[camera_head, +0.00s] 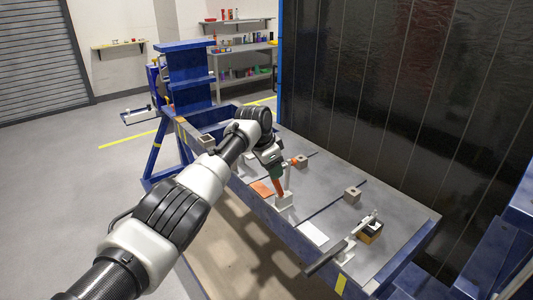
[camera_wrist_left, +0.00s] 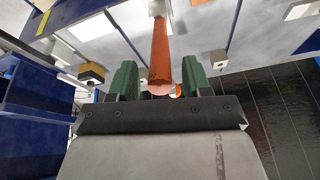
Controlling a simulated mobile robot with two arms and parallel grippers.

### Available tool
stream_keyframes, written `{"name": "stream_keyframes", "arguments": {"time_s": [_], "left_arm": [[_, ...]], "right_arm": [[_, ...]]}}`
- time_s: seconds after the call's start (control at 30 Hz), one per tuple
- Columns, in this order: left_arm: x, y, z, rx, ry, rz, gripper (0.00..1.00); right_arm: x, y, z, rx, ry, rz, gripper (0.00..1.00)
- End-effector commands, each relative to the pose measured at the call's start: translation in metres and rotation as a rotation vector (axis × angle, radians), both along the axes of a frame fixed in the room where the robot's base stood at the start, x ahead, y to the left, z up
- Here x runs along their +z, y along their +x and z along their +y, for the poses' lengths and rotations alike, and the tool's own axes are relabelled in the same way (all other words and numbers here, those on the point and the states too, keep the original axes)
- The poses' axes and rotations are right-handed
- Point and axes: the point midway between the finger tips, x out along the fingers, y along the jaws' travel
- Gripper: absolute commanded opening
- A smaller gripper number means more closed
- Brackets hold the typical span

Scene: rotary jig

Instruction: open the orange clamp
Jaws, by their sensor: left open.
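The orange clamp (camera_head: 279,188) stands on the tabletop near the front edge of the jig, on a pale base (camera_head: 284,201). Its orange handle stands roughly upright in the head view. My left gripper (camera_head: 272,168) is at the top of this handle. In the left wrist view the handle (camera_wrist_left: 160,55) lies between the two green fingers of my left gripper (camera_wrist_left: 159,80), with a gap on each side. The gripper is open around the handle end. My right gripper is not in view.
The jig's grey tabletop (camera_head: 325,185) carries an orange plate (camera_head: 261,189), a white plate (camera_head: 312,232) and small blocks (camera_head: 352,194). A dark panel (camera_head: 400,90) rises behind the table.

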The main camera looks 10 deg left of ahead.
Motion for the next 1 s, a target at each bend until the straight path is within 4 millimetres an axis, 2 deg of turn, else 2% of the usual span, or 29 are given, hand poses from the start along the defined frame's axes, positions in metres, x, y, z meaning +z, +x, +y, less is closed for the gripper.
{"name": "stream_keyframes", "arguments": {"time_s": [0.13,0.3,0.5,0.7,1.0], "left_arm": [[0.017,-0.004,0.005,0.0,0.001,-0.005,0.48],[0.051,-0.012,0.013,0.0,0.001,-0.006,0.48],[0.082,-0.019,0.02,0.0,0.001,-0.003,0.48],[0.093,-0.022,0.022,0.0,0.001,0.0,0.48],[0.093,-0.022,0.022,-0.001,0.002,0.0,0.48]], "right_arm": [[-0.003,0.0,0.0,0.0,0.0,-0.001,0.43],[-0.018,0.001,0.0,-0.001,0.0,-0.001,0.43],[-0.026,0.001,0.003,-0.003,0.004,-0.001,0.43],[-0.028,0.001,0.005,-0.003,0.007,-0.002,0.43],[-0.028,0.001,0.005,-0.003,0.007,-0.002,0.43]]}}
